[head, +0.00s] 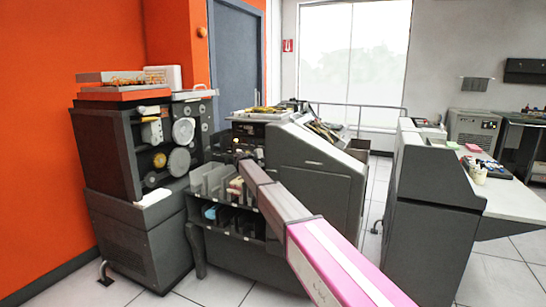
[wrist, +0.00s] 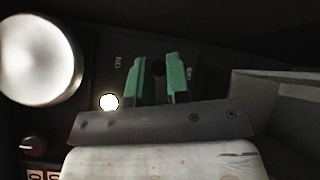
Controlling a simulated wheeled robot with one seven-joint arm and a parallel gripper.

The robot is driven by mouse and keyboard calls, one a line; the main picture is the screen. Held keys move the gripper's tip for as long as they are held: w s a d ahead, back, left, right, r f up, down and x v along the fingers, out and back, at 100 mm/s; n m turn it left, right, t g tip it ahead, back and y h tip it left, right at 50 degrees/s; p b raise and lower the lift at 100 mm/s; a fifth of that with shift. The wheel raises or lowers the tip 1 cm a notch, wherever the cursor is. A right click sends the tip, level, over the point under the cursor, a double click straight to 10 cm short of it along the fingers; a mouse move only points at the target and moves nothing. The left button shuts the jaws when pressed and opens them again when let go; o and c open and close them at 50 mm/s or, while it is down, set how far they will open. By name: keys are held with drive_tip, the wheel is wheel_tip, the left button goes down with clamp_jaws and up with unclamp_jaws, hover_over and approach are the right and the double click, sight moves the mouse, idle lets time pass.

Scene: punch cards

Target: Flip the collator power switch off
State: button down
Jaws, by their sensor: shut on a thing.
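The collator (head: 315,165) is the dark grey machine in the middle of the head view, with card pockets on its left side. My arm reaches across its front, and my gripper (head: 240,155) is small and dark against its panel. In the wrist view, the two green fingertips of my gripper (wrist: 157,68) are against the dark panel, a small gap between them. They are shut on a small dark part in that gap, which I take for the power switch (wrist: 158,68). Its shape and position are mostly hidden. Small lettering beside the fingers is unreadable.
In the wrist view, a glowing lamp (wrist: 109,102), a large bright disc (wrist: 38,58) and a black knob (wrist: 33,143) lie left of the fingers. A pale ledge (wrist: 275,90) stands at right.

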drive_tip(key=shift+f+m+t+h, duration=0.2)
drive_tip(key=shift+f+m+h, duration=0.25)
drive_tip(key=shift+m+h, duration=0.35)
drive_tip(key=shift+f+m+t+h, duration=0.2)
drive_tip(key=shift+f+m+h, duration=0.25)
drive_tip(key=shift+m+h, duration=0.35)
drive_tip(key=shift+m, duration=0.3)
drive_tip(key=c, duration=1.1)
unclamp_jaws()
drive_tip(key=r+v, duration=0.1)
drive_tip(key=v, duration=0.3)
drive_tip(key=r+v, duration=0.1)
drive_tip(key=v, duration=0.8)
drive_tip(key=shift+s+a+r, duration=0.1)
drive_tip(key=shift+a+r, duration=0.25)
drive_tip(key=shift+a, duration=0.25)
drive_tip(key=shift+s+a, duration=0.25)
drive_tip(key=shift+a, duration=0.3)
